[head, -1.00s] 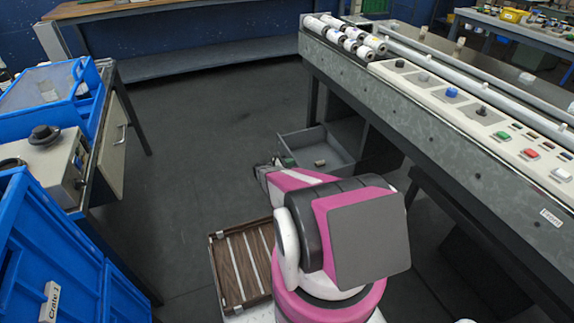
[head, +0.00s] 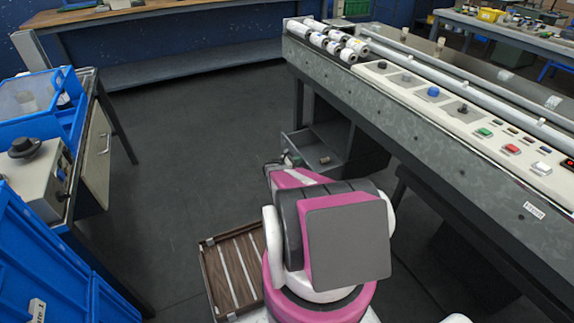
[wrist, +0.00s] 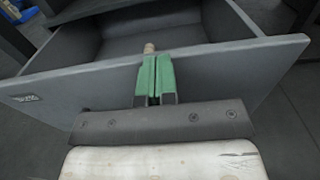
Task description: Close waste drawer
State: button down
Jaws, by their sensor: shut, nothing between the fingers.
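A small tan piece (head: 325,160) lies inside; in the wrist view a tan piece (wrist: 149,48) shows just beyond the fingertips. My gripper (wrist: 155,75) has green fingers, shut together with nothing between them. They are at the middle of the panel's outer face, appearing to touch it. In the head view my gripper (head: 287,160) is partly hidden by my arm.
The roll wrapper machine (head: 400,115) stands on the right, its legs and frame close to my arm. A wooden slatted tray (head: 232,268) is beside my base. Blue crates (head: 50,255) and a side table are at the left. The floor between is clear.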

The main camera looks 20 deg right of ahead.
jog(key=d, duration=1.8)
jog(key=shift+w, duration=0.35)
jog(key=shift+d, duration=0.15)
jog(key=a, duration=1.5)
jog(key=shift+s, duration=0.3)
jog(key=s+a+r+m+y, duration=0.6)
jog(key=s+a+r, duration=0.2)
jog(key=a, duration=0.5)
jog(key=s+a+r+m+y, duration=0.6)
jog(key=s+a+r, duration=0.3)
jog(key=a, duration=0.4)
jog(key=s+a+r+m+y, duration=0.6)
jog(key=s+a+r, duration=0.2)
jog(key=a, duration=0.5)
notch_tip(320, 180, up, 3)
jog(key=shift+s+a+f+g, duration=0.1)
jog(key=shift+s+a+g, duration=0.2)
jog(key=shift+a, duration=0.1)
jog(key=shift+d, duration=0.15)
